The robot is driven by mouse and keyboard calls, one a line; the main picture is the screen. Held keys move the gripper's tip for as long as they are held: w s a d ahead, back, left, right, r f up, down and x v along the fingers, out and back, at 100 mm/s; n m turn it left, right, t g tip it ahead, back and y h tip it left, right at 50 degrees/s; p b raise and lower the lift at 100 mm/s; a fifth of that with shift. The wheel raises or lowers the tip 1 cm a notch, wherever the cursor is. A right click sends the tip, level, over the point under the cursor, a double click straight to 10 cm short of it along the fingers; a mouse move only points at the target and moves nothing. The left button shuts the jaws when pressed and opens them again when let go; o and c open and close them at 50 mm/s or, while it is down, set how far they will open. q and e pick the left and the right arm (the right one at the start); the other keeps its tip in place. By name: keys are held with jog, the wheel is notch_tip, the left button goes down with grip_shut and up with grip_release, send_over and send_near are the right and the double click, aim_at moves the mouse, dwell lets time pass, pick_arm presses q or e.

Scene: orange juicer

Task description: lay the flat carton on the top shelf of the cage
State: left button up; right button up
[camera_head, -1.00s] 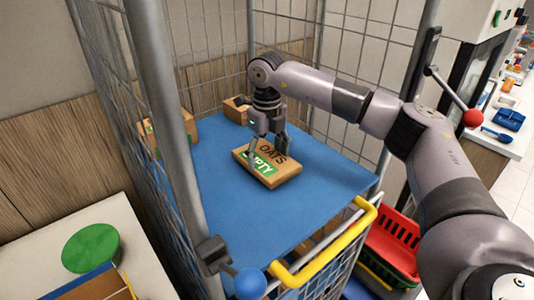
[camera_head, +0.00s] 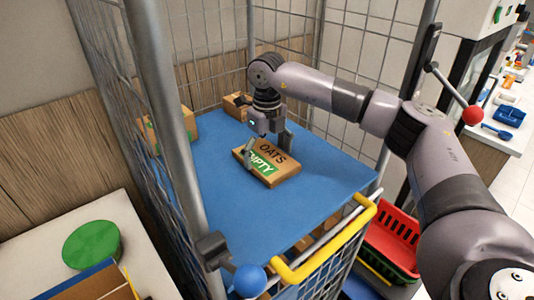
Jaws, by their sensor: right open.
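The flat carton (camera_head: 270,171), brown and marked OATS and EMPTY on a green label, lies flat on the blue top shelf (camera_head: 235,213) of the wire cage (camera_head: 168,110). My right gripper (camera_head: 267,152) is open, its fingers pointing down at the carton's far edge. One finger overlaps the carton in the picture; I cannot tell whether it touches. My left gripper is out of view.
A small carton (camera_head: 237,107) stands at the back of the shelf, and another with a green label (camera_head: 178,126) stands at its left. A yellow handle (camera_head: 325,245) bars the front. The shelf's front is clear.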

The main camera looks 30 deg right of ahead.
aim_at(266, 158)
jog(key=shift+r, duration=0.1)
notch_tip(266, 158, up, 12)
jog(key=b, duration=0.2)
dwell(0.5)
